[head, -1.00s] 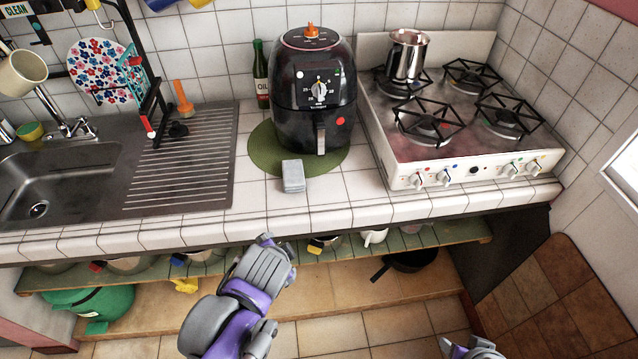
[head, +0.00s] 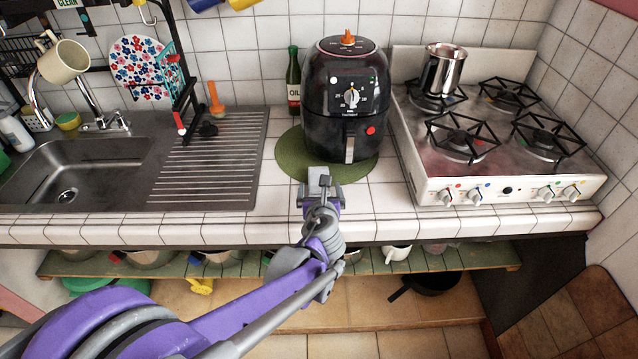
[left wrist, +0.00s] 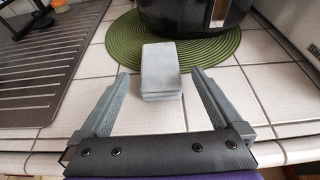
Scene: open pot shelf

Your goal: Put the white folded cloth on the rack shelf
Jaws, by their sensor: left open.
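The folded cloth (left wrist: 161,68), pale grey-white, lies flat on the tiled counter at the front edge of the round green mat. In the head view the cloth (head: 319,172) is partly hidden by my left gripper (head: 319,190). In the left wrist view the left gripper (left wrist: 160,84) is open, with one finger on each side of the cloth's near part and visible gaps between. The green slatted shelf (head: 488,257) runs below the counter. A black wire rack (head: 30,55) is at the upper left. My right gripper is out of view.
A black air fryer (head: 345,105) stands on the mat (head: 292,160) behind the cloth. The sink (head: 60,170) and drainboard (head: 205,175) are left, the stove (head: 480,165) right. Pots, a white cup (head: 397,252) and a dark pan (head: 430,282) occupy the lower level.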

